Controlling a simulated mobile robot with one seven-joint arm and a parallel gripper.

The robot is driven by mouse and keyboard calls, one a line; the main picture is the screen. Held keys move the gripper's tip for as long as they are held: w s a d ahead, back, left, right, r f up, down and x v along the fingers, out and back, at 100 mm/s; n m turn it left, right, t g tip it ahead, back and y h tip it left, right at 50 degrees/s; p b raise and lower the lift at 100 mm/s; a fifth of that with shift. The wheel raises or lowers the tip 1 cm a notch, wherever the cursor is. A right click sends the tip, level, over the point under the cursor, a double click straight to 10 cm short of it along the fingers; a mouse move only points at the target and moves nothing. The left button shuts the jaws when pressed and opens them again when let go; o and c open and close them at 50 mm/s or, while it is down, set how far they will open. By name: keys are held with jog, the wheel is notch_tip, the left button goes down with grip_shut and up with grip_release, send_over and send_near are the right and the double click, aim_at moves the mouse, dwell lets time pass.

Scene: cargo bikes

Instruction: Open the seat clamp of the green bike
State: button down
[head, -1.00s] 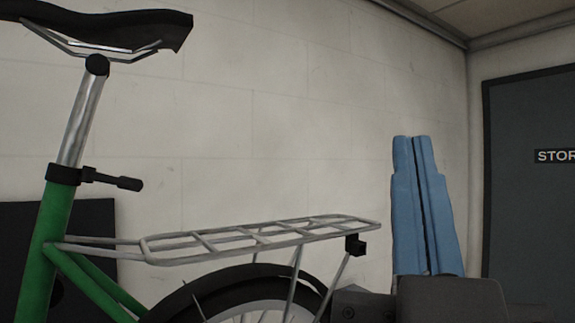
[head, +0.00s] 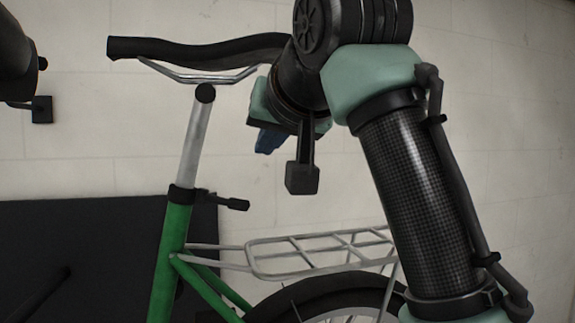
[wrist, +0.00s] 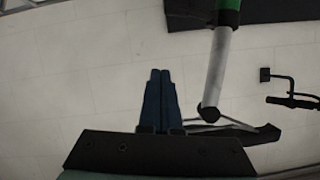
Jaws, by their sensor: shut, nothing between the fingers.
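The green bike's frame tube (head: 170,255) stands upright in the head view, with a silver seat post (head: 195,135) and a black saddle (head: 190,50) above. The black seat clamp (head: 183,194) wraps the tube top, its lever (head: 228,202) sticking out to the right. In the wrist view the post (wrist: 217,70) appears upside down, with the clamp (wrist: 228,17) at the top edge; its lever is not clear there. My gripper (wrist: 161,75) is shut and empty, its blue fingers together beside the post. In the head view my gripper (head: 267,142) is mostly hidden, above and right of the lever.
A silver rear rack (head: 320,252) and rear wheel (head: 330,290) lie below my arm. A black panel (head: 80,260) stands behind the bike, before a pale wall (head: 80,180). A dark part of something (head: 15,60) fills the upper left. Open space surrounds the lever.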

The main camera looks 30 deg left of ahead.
jog(key=shift+s+r+g+h+p, duration=0.15)
jog(key=shift+s+r+g+h, duration=0.2)
jog(key=shift+s+g, duration=0.1)
jog(key=shift+s+r+g+h+p, duration=0.15)
jog(key=shift+s+r+g+h, duration=0.05)
jog(key=shift+s+g+h, duration=0.2)
jog(key=shift+a, duration=0.15)
jog(key=p, duration=0.4)
send_over(242, 200)
jog(key=w+a, duration=0.1)
jog(key=w, duration=0.1)
notch_tip(242, 200, down, 5)
jog(key=shift+s+d+f, duration=0.15)
jog(key=shift+s+f, duration=0.2)
jog(key=shift+f, duration=0.15)
jog(key=shift+s+d+f, duration=0.15)
jog(key=shift+s+f, duration=0.15)
jog(key=shift+f, duration=0.2)
jog(key=shift+s+d+f+p, duration=0.2)
jog(key=shift+s+f+p, duration=0.15)
jog(key=shift+f, duration=0.05)
jog(key=shift+m, duration=0.3)
jog(key=shift+s+h, duration=0.1)
jog(key=shift+h, duration=0.15)
